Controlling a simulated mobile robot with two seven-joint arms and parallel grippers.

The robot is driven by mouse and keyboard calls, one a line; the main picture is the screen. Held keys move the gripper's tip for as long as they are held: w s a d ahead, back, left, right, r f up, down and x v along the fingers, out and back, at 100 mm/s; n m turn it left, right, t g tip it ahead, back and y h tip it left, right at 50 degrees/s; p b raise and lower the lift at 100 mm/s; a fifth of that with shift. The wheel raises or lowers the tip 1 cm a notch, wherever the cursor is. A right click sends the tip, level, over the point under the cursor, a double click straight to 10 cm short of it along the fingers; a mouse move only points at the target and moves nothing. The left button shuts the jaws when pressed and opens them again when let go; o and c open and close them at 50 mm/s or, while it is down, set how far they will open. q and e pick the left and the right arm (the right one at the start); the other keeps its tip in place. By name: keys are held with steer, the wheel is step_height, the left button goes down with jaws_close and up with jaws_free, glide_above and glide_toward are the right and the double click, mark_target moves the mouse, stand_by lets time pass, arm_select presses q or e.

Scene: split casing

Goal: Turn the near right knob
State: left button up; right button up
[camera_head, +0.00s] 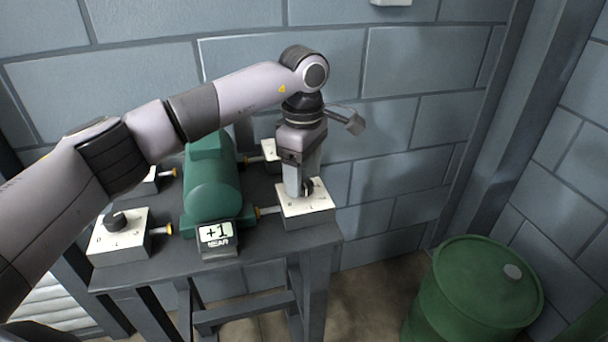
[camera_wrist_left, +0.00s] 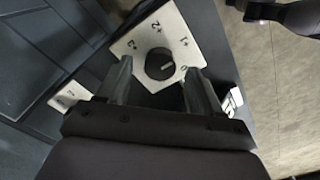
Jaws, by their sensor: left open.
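The near right knob (camera_head: 308,187) is a black dial on a white box (camera_head: 307,210) at the table's right front. In the left wrist view the knob (camera_wrist_left: 160,64) sits on a white plate (camera_wrist_left: 142,42) marked 0, +1, +2 and +3. Its pale pointer line points about toward the 0. My left gripper (camera_head: 301,190) points down over this box. Its open fingers stand on either side of the knob, with visible gaps; whether the tips reach down beside it is hard to tell.
A green casing (camera_head: 212,180) stands left of the box, with a "+1 NEAR" sign (camera_head: 217,237) in front. Another knob box (camera_head: 118,240) stands at the near left; two more are partly hidden behind. A green barrel (camera_head: 475,290) stands at the right. A block wall is behind.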

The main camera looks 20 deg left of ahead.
arm_select(q)
steer(key=shift+f, duration=0.6)
steer(key=shift+c, duration=0.4)
steer(key=c, duration=1)
